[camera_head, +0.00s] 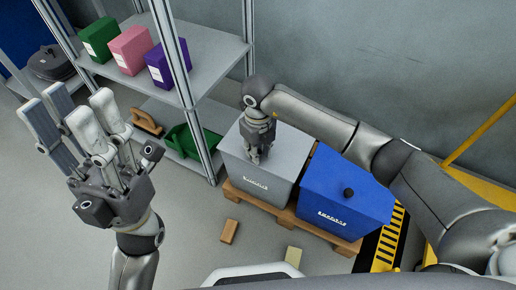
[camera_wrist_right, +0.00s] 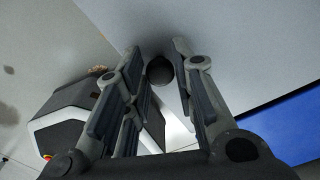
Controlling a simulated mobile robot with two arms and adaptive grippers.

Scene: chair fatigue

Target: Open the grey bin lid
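The grey bin (camera_head: 258,182) stands on a wooden pallet, its lid (camera_head: 292,143) level and closed. My right gripper (camera_head: 256,155) points down over the lid. In the right wrist view its fingers (camera_wrist_right: 162,60) stand part-way apart on either side of the lid's round dark knob (camera_wrist_right: 159,71). Narrow gaps seem to show beside the knob; firm contact is not visible. In the head view the gripper hides the knob. My left gripper (camera_head: 80,105) is wide open and empty, raised at the left, away from the bin.
A blue bin (camera_head: 345,190) with a dark knob stands close right of the grey bin on the pallet (camera_head: 280,215). A shelf rack (camera_head: 205,55) with green, pink and purple boxes stands at left. A green tray (camera_head: 192,143) is on its lower shelf. Small blocks (camera_head: 229,231) lie on the floor in front.

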